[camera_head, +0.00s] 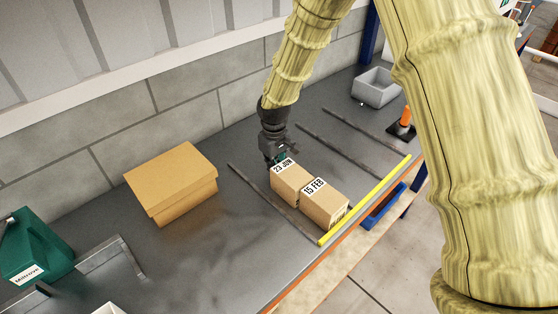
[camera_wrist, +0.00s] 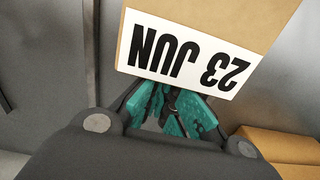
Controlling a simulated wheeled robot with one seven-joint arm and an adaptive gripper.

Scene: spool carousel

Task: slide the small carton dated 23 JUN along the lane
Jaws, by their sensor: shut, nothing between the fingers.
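The small carton dated 23 JUN (camera_head: 288,184) sits on the grey bench in the lane beside a dark rail. Its white date label also shows upside down in the wrist view (camera_wrist: 190,50). A second small carton, dated 15 FEB (camera_head: 325,206), stands in front of it, nearer the yellow bar, close against it. My gripper (camera_head: 277,160) is shut and empty at the back side of the 23 JUN carton. In the wrist view its teal fingers (camera_wrist: 172,112) are together at the label edge; I cannot tell whether they touch the carton.
Dark rails (camera_head: 270,200) divide the bench (camera_head: 215,255) into lanes. A yellow bar (camera_head: 365,200) runs along the front edge, with a blue tray (camera_head: 384,207) below. A grey bin (camera_head: 376,86) and an orange-handled tool (camera_head: 405,118) are at the right.

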